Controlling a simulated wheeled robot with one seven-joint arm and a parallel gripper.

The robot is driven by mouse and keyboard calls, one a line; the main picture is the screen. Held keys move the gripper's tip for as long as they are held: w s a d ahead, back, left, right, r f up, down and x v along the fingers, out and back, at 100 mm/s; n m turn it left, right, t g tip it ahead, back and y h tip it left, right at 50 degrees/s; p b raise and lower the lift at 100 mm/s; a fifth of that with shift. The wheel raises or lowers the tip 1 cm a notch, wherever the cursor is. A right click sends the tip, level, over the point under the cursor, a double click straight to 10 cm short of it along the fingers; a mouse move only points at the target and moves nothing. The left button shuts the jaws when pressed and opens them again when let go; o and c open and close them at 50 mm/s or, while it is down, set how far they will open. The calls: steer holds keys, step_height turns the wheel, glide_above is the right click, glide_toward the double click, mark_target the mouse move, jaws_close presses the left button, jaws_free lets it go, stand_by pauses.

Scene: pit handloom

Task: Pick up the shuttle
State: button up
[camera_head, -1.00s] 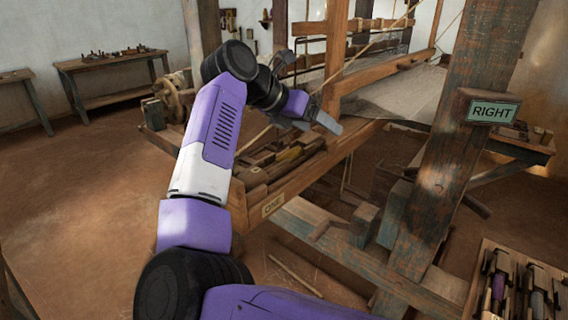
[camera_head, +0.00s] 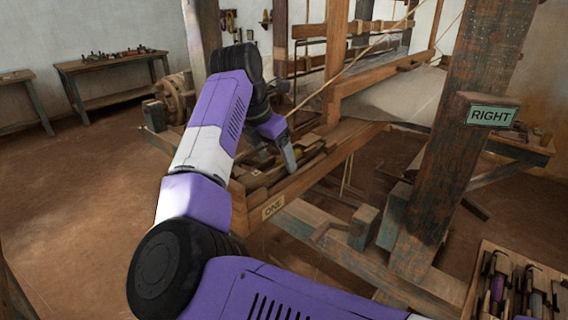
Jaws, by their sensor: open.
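My gripper (camera_head: 288,160) is pointed down over the wooden tray (camera_head: 300,184) labelled ONE on the loom's near side. It is open, and its fingertips are low among the long wooden pieces (camera_head: 258,180) in the tray. One of these may be the shuttle, but the arm and gripper hide part of the tray and I cannot tell which. A yellowish piece (camera_head: 312,141) shows just beyond the fingers. I cannot see whether the fingers touch anything.
A thick wooden post (camera_head: 455,150) with a RIGHT sign (camera_head: 491,115) stands right of the tray. A rack of tools (camera_head: 510,285) is at bottom right. Loom beams and cords rise behind the tray. A bench (camera_head: 110,70) stands far left, with bare floor before it.

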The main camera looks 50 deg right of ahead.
steer(key=shift+d+f, duration=0.15)
steer(key=shift+f, duration=0.2)
steer(key=shift+c, duration=0.5)
steer(key=c, duration=1.4)
jaws_close()
steer(key=shift+r, duration=0.15)
